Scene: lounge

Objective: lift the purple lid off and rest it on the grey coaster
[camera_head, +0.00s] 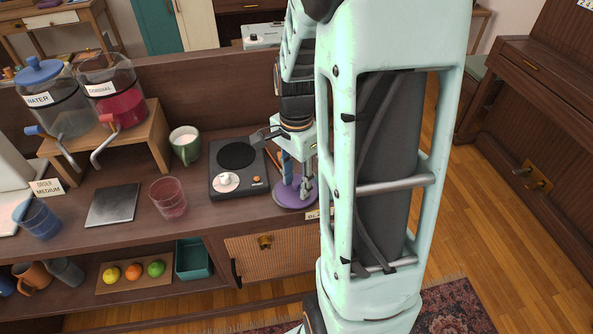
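The purple lid (284,196) is a round disc below my gripper, right of the black hotplate. Its right side is partly hidden by my gripper and arm. I cannot tell what it sits on. My gripper (297,184) points down over the lid, with its fingers close to its middle. A blue upright part shows by the fingers. I cannot tell whether the fingers touch or grip anything. A flat dark grey square (114,206), which looks like the grey coaster, lies bare on the counter at the left.
Between lid and grey square stand the black hotplate (251,184) and a reddish glass (169,198). A wooden stand (156,136) holds the water (62,112) and cordial (124,104) dispensers. A blue cup (39,220) stands far left.

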